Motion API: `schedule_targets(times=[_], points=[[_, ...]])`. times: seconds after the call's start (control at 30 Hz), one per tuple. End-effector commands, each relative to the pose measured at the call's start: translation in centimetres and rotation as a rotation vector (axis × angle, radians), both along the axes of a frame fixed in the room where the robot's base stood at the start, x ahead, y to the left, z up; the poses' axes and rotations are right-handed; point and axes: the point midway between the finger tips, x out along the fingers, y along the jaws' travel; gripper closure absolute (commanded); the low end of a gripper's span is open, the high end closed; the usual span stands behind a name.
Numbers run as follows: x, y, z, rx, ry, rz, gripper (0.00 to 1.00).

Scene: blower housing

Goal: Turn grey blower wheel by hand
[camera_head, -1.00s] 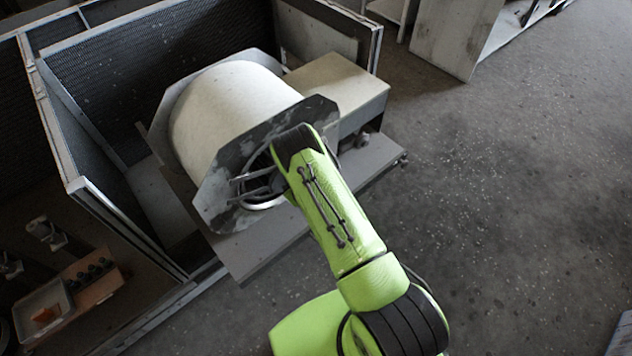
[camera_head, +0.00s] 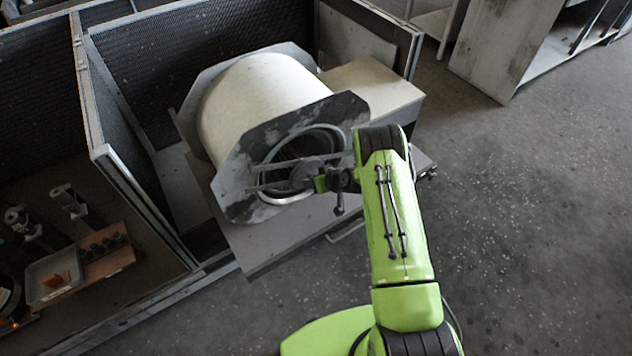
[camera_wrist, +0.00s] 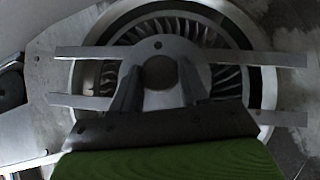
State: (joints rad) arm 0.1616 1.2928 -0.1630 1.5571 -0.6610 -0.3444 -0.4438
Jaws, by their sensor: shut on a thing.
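The grey blower wheel (camera_wrist: 224,80) shows its curved vanes inside the round inlet ring in the wrist view. In the head view the wheel (camera_head: 296,147) is a dark, mostly hidden shape in the opening of the pale drum-shaped housing (camera_head: 258,98). My gripper (camera_wrist: 160,68) is at the centre of the inlet, one finger on each side of the round hub with a dark centre. It is shut on the wheel at the hub; the exact contact is hard to see. The gripper (camera_head: 312,182) reaches in from the right in the head view.
Two flat metal bars (camera_wrist: 85,52) cross the inlet beside the fingers. An octagonal plate (camera_head: 240,180) surrounds the opening. A pale box (camera_head: 372,92) stands behind right, and panel walls (camera_head: 115,165) stand left. The floor (camera_head: 520,210) at right is clear.

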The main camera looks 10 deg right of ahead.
Motion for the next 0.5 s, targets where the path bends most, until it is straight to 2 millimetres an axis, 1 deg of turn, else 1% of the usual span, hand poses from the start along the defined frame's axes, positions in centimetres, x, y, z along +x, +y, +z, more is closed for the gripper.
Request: schedule_targets(times=[0.27,0.3,0.43,0.5], points=[[-0.11,0.03,-0.14,0.0,0.004,-0.001,1.0],[-0.11,0.03,-0.14,0.0,0.004,-0.001,0.51],[-0.08,0.02,-0.11,0.0,0.003,0.0,0.31],[-0.06,0.01,-0.08,0.0,0.003,0.0,0.31]])
